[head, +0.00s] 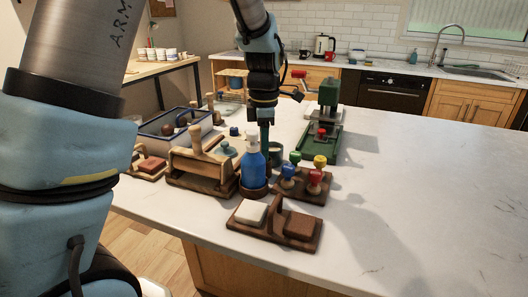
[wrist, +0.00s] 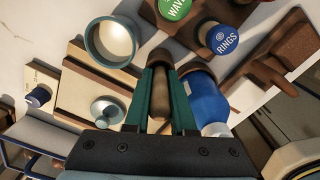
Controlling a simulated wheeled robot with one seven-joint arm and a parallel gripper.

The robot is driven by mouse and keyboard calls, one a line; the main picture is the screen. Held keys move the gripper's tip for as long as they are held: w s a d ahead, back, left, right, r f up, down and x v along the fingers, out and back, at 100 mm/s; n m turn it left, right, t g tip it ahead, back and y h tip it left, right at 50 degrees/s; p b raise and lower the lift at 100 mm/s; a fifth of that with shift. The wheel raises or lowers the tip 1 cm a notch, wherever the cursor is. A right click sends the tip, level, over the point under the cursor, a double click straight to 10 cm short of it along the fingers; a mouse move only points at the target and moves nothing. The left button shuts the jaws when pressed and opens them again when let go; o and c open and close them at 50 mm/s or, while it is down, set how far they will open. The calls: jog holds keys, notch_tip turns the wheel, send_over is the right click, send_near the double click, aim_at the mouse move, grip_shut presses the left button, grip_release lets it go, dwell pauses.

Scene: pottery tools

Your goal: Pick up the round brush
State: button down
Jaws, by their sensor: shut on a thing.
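My gripper (wrist: 163,82) has its green fingers closed on the wooden handle of what seems to be the round brush (wrist: 159,98). The handle points back toward my palm between the fingers. A dark brown round part shows at the fingertips, and I cannot tell whether it is the brush's head or a holder. In the head view my gripper (head: 265,134) points down just behind the blue bottle (head: 254,168). The brush is hidden there by the fingers and bottle. In the wrist view the bottle (wrist: 208,103) lies close to the right finger.
A green cup (wrist: 92,42) stands near the left finger. Stamps with coloured knobs on a wooden rack (head: 305,197) stand right of the bottle. A wooden block holder (head: 275,232) lies in front. A wooden frame (head: 190,180) stands left. The counter's right side is clear.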

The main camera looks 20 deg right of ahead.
notch_tip(320, 180, up, 14)
jog(key=shift+f+p, duration=0.2)
jog(key=shift+p, duration=0.65)
notch_tip(320, 180, up, 3)
jog(key=p, duration=0.3)
jog(key=shift+r, duration=0.2)
jog(key=w+d+f+m+b, duration=0.1)
jog(key=f+m+b, duration=0.1)
jog(key=f, duration=0.3)
jog(key=w+d+f+m+b, duration=0.2)
jog(key=f+m, duration=0.2)
jog(key=f, duration=0.1)
jog(key=w+d+f+m+b, duration=0.1)
jog(key=w+f+m+b, duration=0.1)
jog(key=f, duration=0.3)
jog(key=shift+d+f+m+b, duration=0.2)
jog(key=shift+d+m+b, duration=0.2)
jog(key=shift+m, duration=0.1)
